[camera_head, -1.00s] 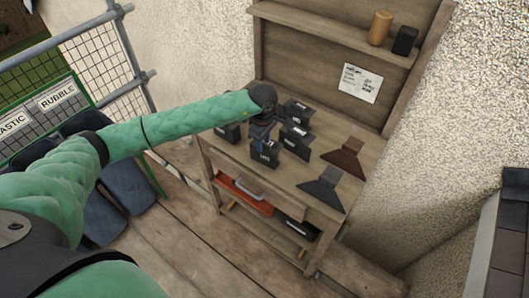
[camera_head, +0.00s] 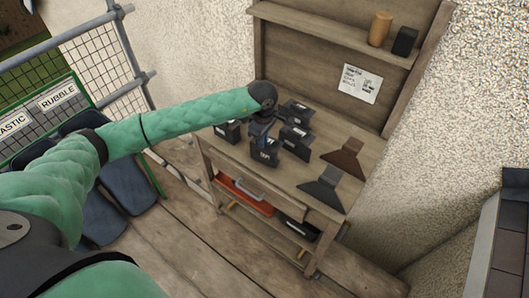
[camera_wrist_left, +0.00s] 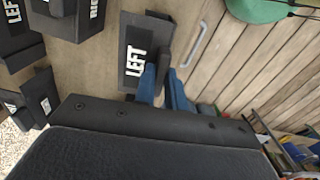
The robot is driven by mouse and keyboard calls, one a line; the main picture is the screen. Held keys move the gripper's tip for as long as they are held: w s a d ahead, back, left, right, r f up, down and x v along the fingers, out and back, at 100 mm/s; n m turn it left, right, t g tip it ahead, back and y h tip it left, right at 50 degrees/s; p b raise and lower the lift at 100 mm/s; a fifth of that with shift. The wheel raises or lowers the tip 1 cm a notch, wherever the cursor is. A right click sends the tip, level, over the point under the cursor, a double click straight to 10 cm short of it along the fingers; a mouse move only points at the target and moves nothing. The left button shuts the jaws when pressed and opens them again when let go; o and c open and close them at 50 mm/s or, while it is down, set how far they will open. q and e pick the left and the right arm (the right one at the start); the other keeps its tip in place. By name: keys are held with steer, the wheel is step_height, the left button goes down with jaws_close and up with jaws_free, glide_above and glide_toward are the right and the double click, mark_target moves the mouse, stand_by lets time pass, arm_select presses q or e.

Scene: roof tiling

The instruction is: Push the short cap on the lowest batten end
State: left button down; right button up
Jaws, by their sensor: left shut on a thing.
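My left gripper (camera_head: 264,135) is over the front black cap (camera_head: 264,155) on the wooden bench. In the left wrist view its blue fingers (camera_wrist_left: 163,88) are shut on the upright edge of a black cap marked LEFT (camera_wrist_left: 134,52). Other black caps stand close by: one to the left (camera_head: 227,133), one to the right (camera_head: 295,139) and one behind (camera_head: 297,111). Their labels are too small to read in the head view, and I cannot tell which is short. The batten ends and my right gripper are not in view.
A dark grey flared piece (camera_head: 322,188) and a brown one (camera_head: 344,160) lie on the bench's right part. A shelf (camera_head: 335,35) holds a tan cylinder (camera_head: 380,28) and a black block (camera_head: 404,41). Scaffold rails (camera_head: 60,42) and bins (camera_head: 100,214) stand left. Dark tiles (camera_head: 508,238) show far right.

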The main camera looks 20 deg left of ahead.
arm_select(q)
steer(key=shift+r, duration=1.85)
